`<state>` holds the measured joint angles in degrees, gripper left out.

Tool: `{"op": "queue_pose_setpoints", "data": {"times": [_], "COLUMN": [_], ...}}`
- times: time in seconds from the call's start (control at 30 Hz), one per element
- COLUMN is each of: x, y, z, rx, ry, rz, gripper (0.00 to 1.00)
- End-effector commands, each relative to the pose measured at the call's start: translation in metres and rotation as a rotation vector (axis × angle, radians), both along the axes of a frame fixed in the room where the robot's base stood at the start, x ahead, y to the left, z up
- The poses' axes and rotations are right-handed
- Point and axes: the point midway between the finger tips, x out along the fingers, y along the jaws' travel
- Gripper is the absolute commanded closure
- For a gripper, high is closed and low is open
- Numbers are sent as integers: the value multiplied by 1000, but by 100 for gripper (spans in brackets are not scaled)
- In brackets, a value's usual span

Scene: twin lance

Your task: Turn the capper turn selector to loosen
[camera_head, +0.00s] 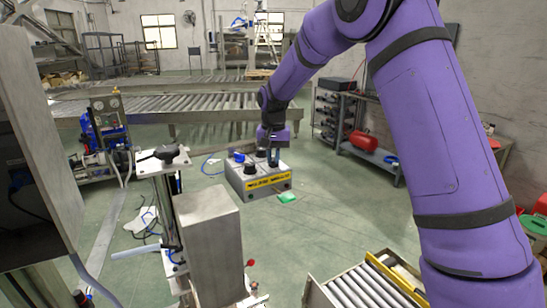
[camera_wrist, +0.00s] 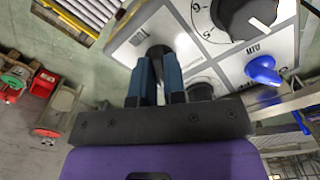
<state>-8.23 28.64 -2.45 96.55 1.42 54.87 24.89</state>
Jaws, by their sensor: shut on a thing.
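A grey control box (camera_head: 262,178) with a yellow label strip on its front carries black knobs and a blue lever on its top. My gripper (camera_head: 273,160) points down at the box top. In the wrist view my gripper (camera_wrist: 160,68) has its blue fingers shut on a small black knob (camera_wrist: 158,50), which may be the turn selector; the fingers partly hide it. A large black dial (camera_wrist: 245,15) with a white pointer and scale sits to its right. A blue lever (camera_wrist: 262,70) and another black knob (camera_wrist: 200,91) are nearby. The labels are too small to read surely.
Roller conveyors (camera_head: 215,100) run behind the box. A steel post machine (camera_head: 208,235) stands at the left front, and another roller section (camera_head: 365,288) is at the front. A shelf with a red tank (camera_head: 363,141) stands right. Green floor around the box is mostly open.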

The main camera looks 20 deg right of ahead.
Motion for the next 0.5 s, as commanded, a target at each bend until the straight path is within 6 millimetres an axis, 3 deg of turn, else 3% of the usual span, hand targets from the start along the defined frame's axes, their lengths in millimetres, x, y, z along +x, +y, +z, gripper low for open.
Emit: {"op": "queue_pose_setpoints", "data": {"times": [0.07, 0.1, 0.2, 0.5], "x": [1, 1, 1, 0], "y": [0, 0, 0, 0], "z": [1, 1, 1, 2], "rx": [0, 0, 0, 1], "ry": [-2, -2, -2, -1], "rz": [-2, -2, -1, 0], "gripper": [100, 86, 63, 63]}}
